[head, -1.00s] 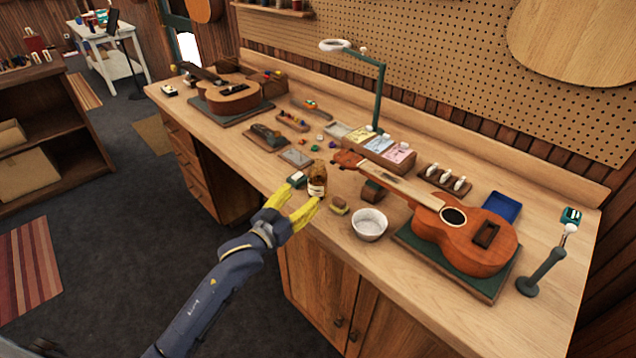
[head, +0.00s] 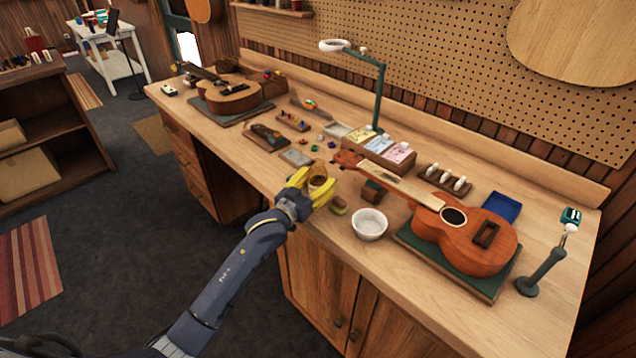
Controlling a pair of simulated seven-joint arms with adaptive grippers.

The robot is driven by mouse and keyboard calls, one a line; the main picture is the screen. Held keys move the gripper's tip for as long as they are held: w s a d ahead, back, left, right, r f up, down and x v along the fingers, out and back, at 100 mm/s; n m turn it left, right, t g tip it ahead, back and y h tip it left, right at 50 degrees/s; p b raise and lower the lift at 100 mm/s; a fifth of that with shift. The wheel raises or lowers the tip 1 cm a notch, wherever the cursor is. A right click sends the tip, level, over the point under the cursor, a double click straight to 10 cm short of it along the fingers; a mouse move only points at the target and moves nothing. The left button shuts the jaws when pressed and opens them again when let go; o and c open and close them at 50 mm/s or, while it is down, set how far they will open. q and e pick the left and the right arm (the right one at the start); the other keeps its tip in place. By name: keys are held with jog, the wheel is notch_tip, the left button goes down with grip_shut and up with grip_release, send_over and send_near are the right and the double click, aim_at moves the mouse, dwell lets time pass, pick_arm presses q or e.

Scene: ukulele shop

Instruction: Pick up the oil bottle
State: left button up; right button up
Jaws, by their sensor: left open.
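The oil bottle (head: 318,172) is small and brown and stands near the front edge of the workbench (head: 390,285). My left gripper (head: 317,184), with yellow fingers, is open around the bottle, one finger on its left and one on its right. The fingers and palm hide the bottle's lower part and label. I cannot tell whether the fingers touch it. My right gripper is not in view.
A sponge-like block (head: 338,206) lies just right of the gripper, and a white bowl (head: 370,224) stands beyond it. A ukulele (head: 462,235) lies on a green mat at the right, its headstock near the bottle.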

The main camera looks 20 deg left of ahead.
pick_arm(q)
jog(key=c, duration=1)
jog(key=shift+c, duration=0.4)
jog(key=shift+w+r, duration=0.1)
jog(key=shift+r, duration=0.1)
